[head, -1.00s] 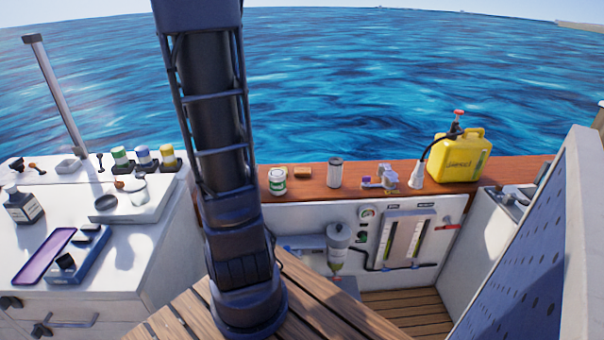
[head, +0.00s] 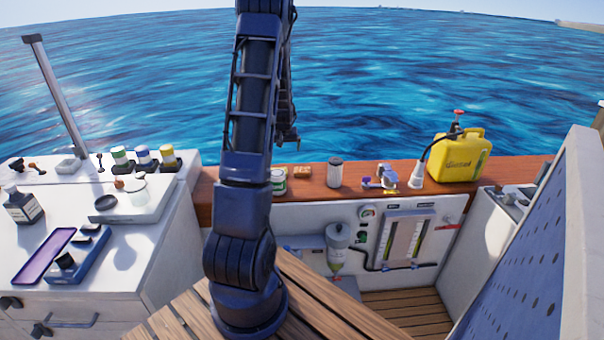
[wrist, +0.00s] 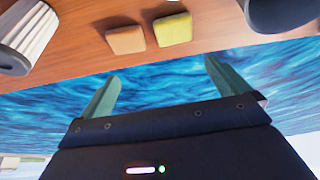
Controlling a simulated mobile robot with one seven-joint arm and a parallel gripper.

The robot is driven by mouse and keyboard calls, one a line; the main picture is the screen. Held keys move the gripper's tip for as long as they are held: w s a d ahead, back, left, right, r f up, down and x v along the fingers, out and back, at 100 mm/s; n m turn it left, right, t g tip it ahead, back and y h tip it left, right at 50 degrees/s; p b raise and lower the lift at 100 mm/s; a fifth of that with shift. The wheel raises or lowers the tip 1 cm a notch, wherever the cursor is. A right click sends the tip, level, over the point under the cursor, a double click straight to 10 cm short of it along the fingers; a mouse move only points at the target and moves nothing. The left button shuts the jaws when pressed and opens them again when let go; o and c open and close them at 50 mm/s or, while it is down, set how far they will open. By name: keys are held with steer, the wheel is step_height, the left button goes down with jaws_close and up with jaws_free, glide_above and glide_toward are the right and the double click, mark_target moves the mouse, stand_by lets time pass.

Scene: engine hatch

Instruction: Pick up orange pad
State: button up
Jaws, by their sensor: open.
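The orange pad (wrist: 125,40) lies flat on the wooden ledge in the wrist view, beside a yellow pad (wrist: 174,28) with a small gap. In the head view the orange pad (head: 304,171) is small on the ledge between the white-and-green can and the pleated filter. My gripper (wrist: 160,86) is open and empty, its two green fingers apart with sea behind them. It is apart from both pads. In the head view my gripper (head: 287,139) hangs above and behind the ledge, against the water, partly hidden by my arm.
The pleated filter (head: 335,172) and the white-and-green can (head: 278,180) flank the pads on the wooden ledge (head: 405,190). Farther right stand a small metal part (head: 380,179), a white funnel (head: 416,178) and a yellow jerrycan (head: 458,156). A white counter (head: 120,265) is at left.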

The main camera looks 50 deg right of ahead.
steer(key=m, duration=0.1)
glide_toward(302, 170)
steer(key=shift+a+x, duration=0.15)
steer(key=shift+x, duration=0.9)
steer(key=shift+a+x, duration=0.15)
steer(key=shift+x, duration=0.9)
steer(key=shift+d+x, duration=0.2)
steer(key=shift+x, duration=1.1)
steer(key=shift+d+x, duration=0.2)
steer(key=shift+x, duration=1.15)
steer(key=shift+w+r, duration=0.1)
steer(key=shift+r, duration=0.05)
steer(key=c, duration=1)
steer(key=shift+r, duration=0.1)
